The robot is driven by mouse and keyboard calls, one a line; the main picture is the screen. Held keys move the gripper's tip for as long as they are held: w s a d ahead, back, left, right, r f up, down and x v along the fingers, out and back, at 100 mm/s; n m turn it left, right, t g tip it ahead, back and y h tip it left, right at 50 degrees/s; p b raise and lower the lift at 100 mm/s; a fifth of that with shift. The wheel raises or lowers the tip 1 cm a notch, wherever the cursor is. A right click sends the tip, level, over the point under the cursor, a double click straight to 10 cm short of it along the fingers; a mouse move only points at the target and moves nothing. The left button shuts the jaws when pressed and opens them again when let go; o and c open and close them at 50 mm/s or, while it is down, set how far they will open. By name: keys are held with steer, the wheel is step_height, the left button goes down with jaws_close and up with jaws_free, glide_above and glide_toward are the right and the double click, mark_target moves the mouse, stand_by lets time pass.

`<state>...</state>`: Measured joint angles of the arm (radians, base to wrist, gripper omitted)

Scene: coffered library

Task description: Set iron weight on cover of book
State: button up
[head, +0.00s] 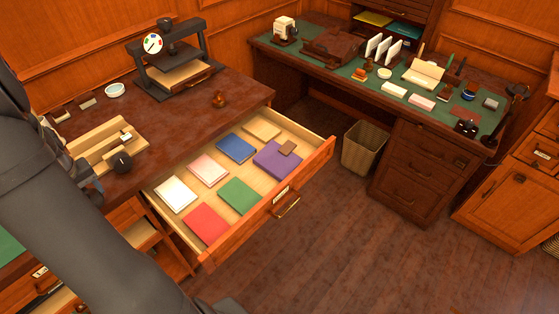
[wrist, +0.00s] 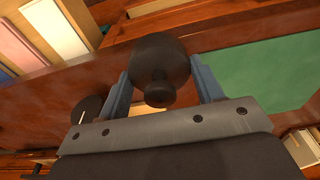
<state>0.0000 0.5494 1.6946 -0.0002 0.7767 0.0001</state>
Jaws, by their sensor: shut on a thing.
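The dark iron weight (wrist: 160,62), round with a small knob, is between the blue-grey fingers of my gripper (wrist: 163,85) in the wrist view. My gripper is shut on it. In the head view my gripper (head: 88,182) is at the left, by the brown desk's front edge. Several books lie flat in the open drawer: white (head: 175,193), pink (head: 208,169), blue (head: 236,149), red (head: 206,224), green (head: 239,196), tan (head: 262,131) and purple (head: 279,160). I cannot tell which book is meant.
The drawer (head: 318,157) juts out from the brown desk (head: 180,120). A dark press (head: 168,60) and a pale wooden stand (head: 92,150) are on the desk. A wastebasket (head: 363,148) stands beyond the drawer, near a second, cluttered desk (head: 330,68). Floor right of the drawer is clear.

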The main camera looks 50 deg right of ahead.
steer(key=shift+r, duration=0.1)
stand_by(0.3)
steer(key=shift+m, duration=0.9)
steer(key=d, duration=0.4)
steer(key=d+r, duration=0.1)
steer(key=d, duration=0.2)
steer(key=d+r, duration=0.1)
steer(key=d, duration=0.3)
steer(key=shift+d+r, duration=0.15)
steer(key=shift+d, duration=0.2)
steer(key=s+d+f+m, duration=0.1)
steer(key=s+d+m, duration=0.2)
steer(key=d, duration=1.3)
steer(key=m+h, duration=0.1)
steer(key=m, duration=0.3)
glide_above(278, 163)
steer(key=w, duration=0.2)
step_height(278, 163, down, 3)
steer(key=shift+s+d+f, duration=0.1)
steer(key=shift+s+f, duration=0.05)
steer(key=shift+f, duration=2.35)
steer(key=shift+s+f, duration=0.15)
steer(key=shift+f, duration=2.45)
